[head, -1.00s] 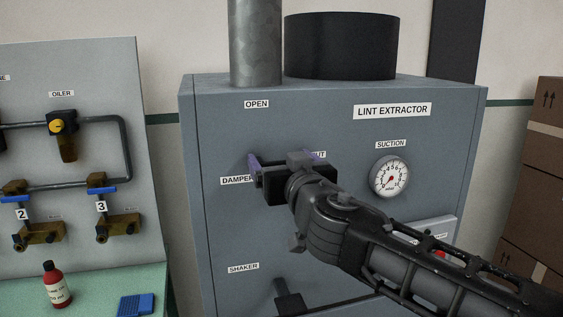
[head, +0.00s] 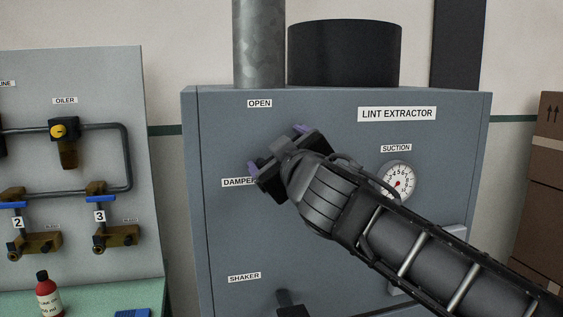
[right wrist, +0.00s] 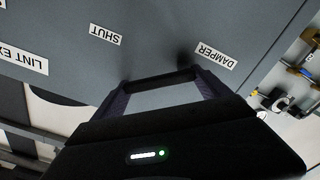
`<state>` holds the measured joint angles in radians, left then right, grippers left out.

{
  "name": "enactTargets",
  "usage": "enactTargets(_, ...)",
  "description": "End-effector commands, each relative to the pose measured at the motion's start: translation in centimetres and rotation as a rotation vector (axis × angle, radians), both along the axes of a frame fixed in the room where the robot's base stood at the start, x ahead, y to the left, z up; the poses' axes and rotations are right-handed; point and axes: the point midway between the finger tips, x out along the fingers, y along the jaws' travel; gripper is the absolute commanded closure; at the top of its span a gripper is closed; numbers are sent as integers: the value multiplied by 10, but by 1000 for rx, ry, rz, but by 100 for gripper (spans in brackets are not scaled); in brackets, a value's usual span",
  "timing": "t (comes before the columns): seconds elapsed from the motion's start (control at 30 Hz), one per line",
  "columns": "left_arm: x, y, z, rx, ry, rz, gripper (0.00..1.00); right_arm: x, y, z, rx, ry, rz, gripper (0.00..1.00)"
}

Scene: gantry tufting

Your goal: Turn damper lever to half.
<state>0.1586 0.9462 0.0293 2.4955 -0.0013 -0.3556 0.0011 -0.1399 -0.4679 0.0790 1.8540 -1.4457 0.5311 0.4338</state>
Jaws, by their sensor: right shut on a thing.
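My right gripper (head: 275,149) is at the front of the lint extractor, beside the DAMPER label (head: 236,182) and below the OPEN label (head: 259,104). It is tilted, with one purple finger low on the left and the other high on the right. The gripper hides the damper lever in the head view. In the right wrist view the gripper (right wrist: 160,84) is shut on the damper lever (right wrist: 160,82), which shows as a dark bar between the fingertips. The SHUT label (right wrist: 105,35) and DAMPER label (right wrist: 215,56) lie beyond it. My left gripper is not in view.
The lint extractor cabinet (head: 350,240) carries a suction gauge (head: 397,182) and a shaker handle (head: 290,300) below. A valve panel (head: 100,80) stands at left, above a bench with a red bottle (head: 48,296). Cardboard boxes (head: 537,170) are stacked at right.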

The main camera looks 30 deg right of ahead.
Motion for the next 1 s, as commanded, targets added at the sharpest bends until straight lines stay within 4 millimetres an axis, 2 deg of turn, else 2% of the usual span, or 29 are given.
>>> enactTargets(0.3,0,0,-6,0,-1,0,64,1,4,2,-127,46,0,86)
enactTargets(0.77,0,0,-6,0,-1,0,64,2,5,2,-143,52,0,86)
enactTargets(0.8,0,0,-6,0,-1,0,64,2,5,2,-142,52,0,10)
enactTargets(0.93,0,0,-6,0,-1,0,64,2,5,3,-142,51,0,0)
enactTargets(1.0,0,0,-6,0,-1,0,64,2,4,3,-142,50,-1,0)
